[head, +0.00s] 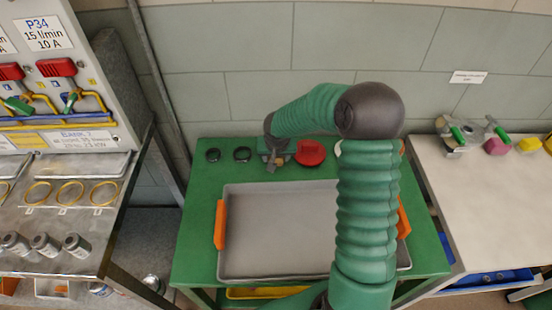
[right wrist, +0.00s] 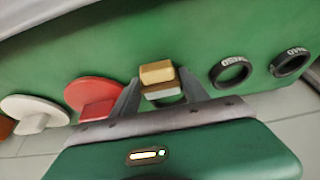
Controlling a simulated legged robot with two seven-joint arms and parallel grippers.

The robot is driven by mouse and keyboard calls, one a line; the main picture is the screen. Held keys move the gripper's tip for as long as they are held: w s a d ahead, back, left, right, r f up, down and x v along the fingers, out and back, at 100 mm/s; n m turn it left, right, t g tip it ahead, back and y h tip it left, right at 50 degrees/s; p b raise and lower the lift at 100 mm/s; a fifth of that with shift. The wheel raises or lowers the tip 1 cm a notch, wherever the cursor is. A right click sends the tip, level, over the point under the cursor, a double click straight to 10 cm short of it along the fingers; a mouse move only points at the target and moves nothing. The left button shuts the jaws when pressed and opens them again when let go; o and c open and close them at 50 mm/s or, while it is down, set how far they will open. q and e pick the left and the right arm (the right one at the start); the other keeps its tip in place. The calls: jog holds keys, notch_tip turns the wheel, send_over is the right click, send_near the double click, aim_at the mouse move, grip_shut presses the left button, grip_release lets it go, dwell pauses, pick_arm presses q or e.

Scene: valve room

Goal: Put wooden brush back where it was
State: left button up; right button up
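The wooden brush (right wrist: 157,72), a tan block with a pale underside, is between the fingertips of my right gripper (right wrist: 158,76) in the right wrist view. The fingers stand on either side of it with hardly any gap; I cannot tell whether they press on it. In the head view my right gripper (head: 275,157) is at the back edge of the green table (head: 190,235), between the black rings and a red disc, and largely hides the brush. My left gripper is not in view.
Two black rings (head: 227,155) lie to the left of my right gripper and a red disc (head: 311,152) to its right. A white disc (right wrist: 35,108) shows beyond the red one. A grey tray (head: 270,230) with orange handles fills the table's middle. A bench (head: 480,190) stands right.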

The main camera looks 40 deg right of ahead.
jog(key=c, duration=0.9)
jog(key=shift+r, duration=0.6)
notch_tip(320, 180, up, 2)
jog(key=shift+r+p, duration=0.2)
jog(key=shift+p, duration=0.55)
jog(key=s+a, duration=0.3)
jog(key=s, duration=0.1)
jog(key=s+a+r, duration=0.1)
jog(key=s+a, duration=0.2)
jog(key=s+a+b, duration=0.1)
jog(key=s+a, duration=0.3)
jog(key=shift+s+r, duration=0.2)
jog(key=shift+s, duration=0.1)
jog(key=shift+s+a, duration=0.2)
jog(key=shift+s, duration=0.25)
